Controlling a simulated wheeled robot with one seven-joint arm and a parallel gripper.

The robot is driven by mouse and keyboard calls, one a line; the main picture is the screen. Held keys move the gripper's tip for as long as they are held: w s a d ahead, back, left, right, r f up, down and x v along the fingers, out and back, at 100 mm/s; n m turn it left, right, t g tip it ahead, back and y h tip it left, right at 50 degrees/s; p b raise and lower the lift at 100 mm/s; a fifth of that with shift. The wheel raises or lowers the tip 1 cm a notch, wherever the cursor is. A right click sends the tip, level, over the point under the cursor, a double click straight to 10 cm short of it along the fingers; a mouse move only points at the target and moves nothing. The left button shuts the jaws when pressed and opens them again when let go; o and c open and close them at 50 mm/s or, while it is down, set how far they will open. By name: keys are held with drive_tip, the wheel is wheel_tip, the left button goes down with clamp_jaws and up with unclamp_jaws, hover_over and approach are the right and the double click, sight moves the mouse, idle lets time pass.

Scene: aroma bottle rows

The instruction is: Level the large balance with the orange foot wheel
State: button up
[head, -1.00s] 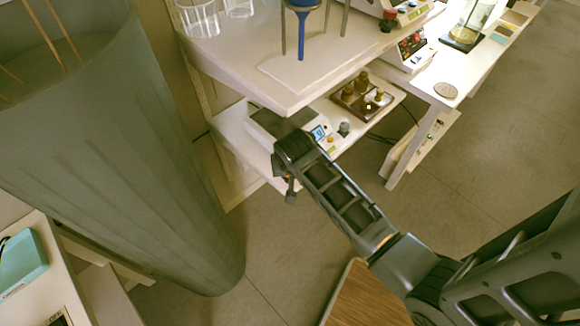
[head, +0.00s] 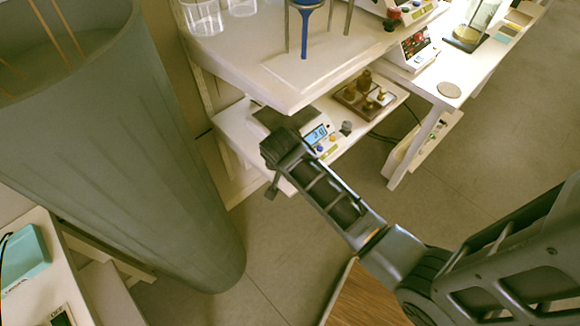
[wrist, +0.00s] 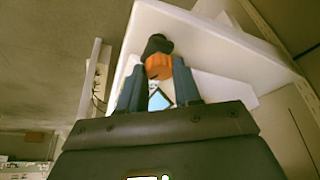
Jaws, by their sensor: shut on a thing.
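The large balance (head: 316,134), with a lit blue display and coloured buttons, sits on the lower shelf in the head view. My arm covers part of its front left. In the wrist view the orange foot wheel (wrist: 158,63) shows between the two dark blue fingers of my gripper (wrist: 160,78), which is shut on it. A dark round part (wrist: 157,44) lies just beyond the wheel. The fingertips and the wheel are hidden in the head view. The display reading is too small to read surely.
The upper shelf (head: 245,78) overhangs the balance closely. A wooden tray with brass weights (head: 366,95) and a small grey knob-like object (head: 346,128) are right of the balance. A large grey bin (head: 150,170) stands left. The floor between is open.

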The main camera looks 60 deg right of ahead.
drive_tip(key=o, duration=0.8)
drive_tip(key=shift+c, duration=0.2)
drive_tip(key=w+v, duration=0.1)
drive_tip(key=v, duration=0.6)
drive_tip(key=shift+s+r+b, duration=0.3)
drive_tip(key=shift+s+r, duration=0.1)
drive_tip(key=shift+s, duration=0.15)
drive_tip(key=shift+a+f, duration=0.1)
drive_tip(key=shift+a, duration=0.1)
